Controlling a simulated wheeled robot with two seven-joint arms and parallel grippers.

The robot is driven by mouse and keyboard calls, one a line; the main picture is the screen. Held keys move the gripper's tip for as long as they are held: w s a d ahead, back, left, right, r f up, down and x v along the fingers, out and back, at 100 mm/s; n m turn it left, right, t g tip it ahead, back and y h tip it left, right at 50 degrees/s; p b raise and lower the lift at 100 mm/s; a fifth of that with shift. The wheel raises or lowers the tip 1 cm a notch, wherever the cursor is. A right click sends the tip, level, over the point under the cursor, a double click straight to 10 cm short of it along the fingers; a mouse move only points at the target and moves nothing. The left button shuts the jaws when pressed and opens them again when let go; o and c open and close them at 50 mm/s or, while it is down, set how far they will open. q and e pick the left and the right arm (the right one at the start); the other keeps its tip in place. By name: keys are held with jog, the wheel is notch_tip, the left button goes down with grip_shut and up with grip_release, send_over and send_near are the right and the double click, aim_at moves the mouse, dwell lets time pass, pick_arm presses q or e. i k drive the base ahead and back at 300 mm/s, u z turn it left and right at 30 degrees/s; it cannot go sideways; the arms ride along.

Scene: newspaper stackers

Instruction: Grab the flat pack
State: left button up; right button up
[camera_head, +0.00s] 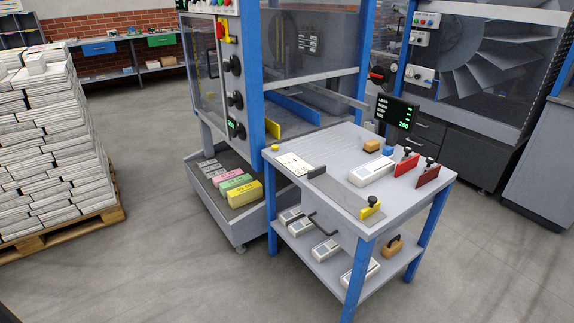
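A white flat bundle (370,173), which looks like the flat pack, lies on the grey top of the blue-legged worktable (322,192). It rests near the two red upright plates, with a small yellow-brown block (372,145) behind it. Similar white packs lie on the table's lower shelf, including one at its middle (325,249). Which of these packs the task means cannot be told for certain. Neither of my grippers is in view.
A pallet (118,214) piled high with white bundles (55,150) stands at left. A blue-framed machine stands behind the table, with a low tray (239,233) of coloured packs. A display (397,112) rises at the table's back. Floor is clear in front and between pallet and tray.

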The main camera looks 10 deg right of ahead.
aim_at(365, 174)
jog(key=u, duration=0.7)
jog(key=i, duration=2.6)
jog(key=z, duration=1.1)
